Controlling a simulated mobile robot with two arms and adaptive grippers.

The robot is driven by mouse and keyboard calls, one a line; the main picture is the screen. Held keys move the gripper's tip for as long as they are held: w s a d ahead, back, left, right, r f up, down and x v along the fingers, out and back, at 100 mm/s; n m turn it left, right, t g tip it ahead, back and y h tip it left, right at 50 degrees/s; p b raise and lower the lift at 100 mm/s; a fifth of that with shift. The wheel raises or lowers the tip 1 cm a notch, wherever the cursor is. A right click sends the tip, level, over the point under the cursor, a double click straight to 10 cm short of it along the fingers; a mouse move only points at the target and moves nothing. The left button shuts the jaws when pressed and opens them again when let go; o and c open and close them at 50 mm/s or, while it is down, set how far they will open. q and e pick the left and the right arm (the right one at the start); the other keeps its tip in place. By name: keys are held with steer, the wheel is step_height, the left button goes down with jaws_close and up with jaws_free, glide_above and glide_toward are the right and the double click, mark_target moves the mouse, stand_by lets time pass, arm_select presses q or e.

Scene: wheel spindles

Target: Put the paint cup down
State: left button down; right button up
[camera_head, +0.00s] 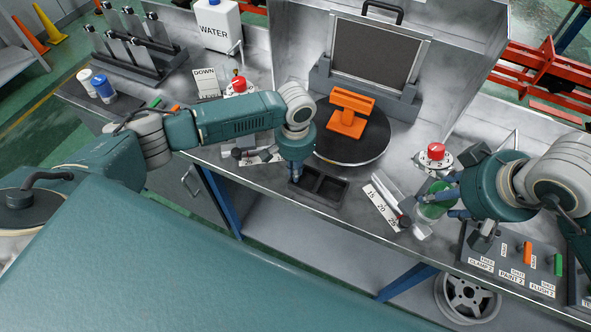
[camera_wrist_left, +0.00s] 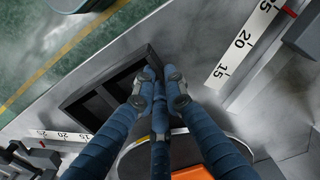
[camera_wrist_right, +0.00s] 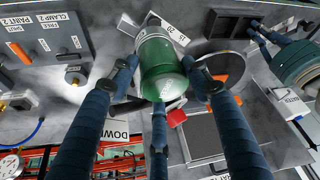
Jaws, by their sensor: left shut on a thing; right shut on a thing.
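The green paint cup (camera_head: 433,203) is between the fingers of my right gripper (camera_head: 444,193), above the bench at the right. In the right wrist view the cup (camera_wrist_right: 161,72) fills the space between the fingers, and its lower end is partly hidden. I cannot tell whether it touches the bench. A black tray with two square compartments (camera_head: 334,193) lies near the front edge. My left gripper (camera_head: 297,177) points down at the tray's left end. In the left wrist view its fingertips (camera_wrist_left: 160,84) are closed together at the wall of the tray (camera_wrist_left: 85,102).
An orange part (camera_head: 349,110) stands on the round turntable (camera_head: 374,146) behind the tray. A white scale (camera_head: 383,206) lies between tray and cup. A red knob (camera_head: 436,151) stands behind the cup, and a labelled switch panel (camera_head: 515,262) is at right.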

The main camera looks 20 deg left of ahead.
stand_by(0.5)
arm_select(q)
steer(key=shift+a, duration=0.1)
arm_select(e)
steer(key=w+a+f+n+g+y, duration=0.1)
steer(key=w+a+f+n, duration=0.1)
steer(key=a, duration=0.5)
steer(key=w+a+f+n, duration=0.1)
steer(key=a+f+n, duration=0.15)
steer(key=a, duration=0.55)
steer(key=w+a+f+n+g+y, duration=0.1)
steer(key=w+a+n, duration=0.15)
steer(key=a, duration=0.45)
steer(key=f, duration=1)
steer(key=shift+w+a+f, duration=0.25)
steer(key=shift+a+f, duration=0.05)
steer(key=o, duration=1.4)
steer(key=shift+f, duration=0.1)
